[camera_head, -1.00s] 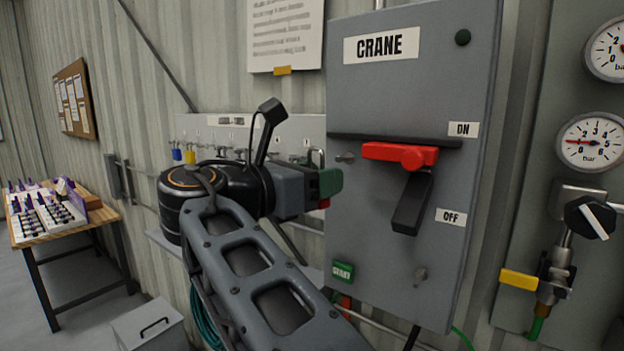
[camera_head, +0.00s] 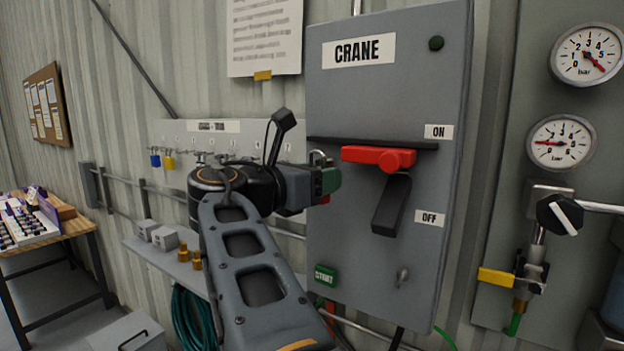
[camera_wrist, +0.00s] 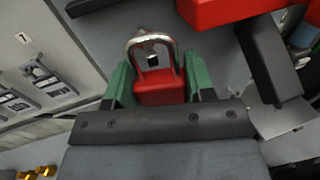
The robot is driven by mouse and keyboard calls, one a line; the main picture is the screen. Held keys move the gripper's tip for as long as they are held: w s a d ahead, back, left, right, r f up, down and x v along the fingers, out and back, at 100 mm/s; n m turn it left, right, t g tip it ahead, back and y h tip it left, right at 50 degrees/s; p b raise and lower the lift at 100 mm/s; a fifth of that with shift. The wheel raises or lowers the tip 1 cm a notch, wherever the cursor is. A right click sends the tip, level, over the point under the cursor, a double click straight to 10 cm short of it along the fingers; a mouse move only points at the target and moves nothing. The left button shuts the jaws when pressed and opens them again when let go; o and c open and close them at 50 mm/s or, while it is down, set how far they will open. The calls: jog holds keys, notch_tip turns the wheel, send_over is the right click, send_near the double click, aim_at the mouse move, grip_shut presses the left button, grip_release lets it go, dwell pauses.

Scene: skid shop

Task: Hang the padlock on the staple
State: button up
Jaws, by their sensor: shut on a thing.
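A red padlock (camera_wrist: 160,88) with a silver shackle is gripped between the green jaws of my gripper (camera_wrist: 157,76) in the wrist view, shackle pointing away from the wrist. In the head view my gripper (camera_head: 326,181) is at the left side of the grey CRANE box (camera_head: 345,105); the shackle shows above the jaws, and most of the padlock body is hidden. A small metal piece, apparently the staple (camera_wrist: 152,60), shows within the shackle's outline in the wrist view. I cannot tell whether the shackle is around it or only in front of it. The staple is hidden in the head view.
A red bar (camera_head: 378,157) and black lever (camera_head: 391,205) stick out just right of my gripper. A lock board (camera_head: 180,132) with blue and yellow padlocks hangs left. A shelf (camera_head: 160,256) holds boxes and brass fittings. Gauges and a valve are at the far right.

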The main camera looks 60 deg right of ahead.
jog(key=shift+d+f, duration=0.3)
jog(key=shift+d, duration=0.4)
jog(key=shift+d+f, duration=0.25)
jog(key=shift+d, duration=0.4)
jog(key=shift+f, duration=0.1)
jog(key=o, duration=0.8)
jog(key=shift+s, duration=0.1)
jog(key=shift+a, duration=0.1)
jog(key=b+v, duration=0.3)
jog(key=v, duration=1)
jog(key=shift+a, duration=0.35)
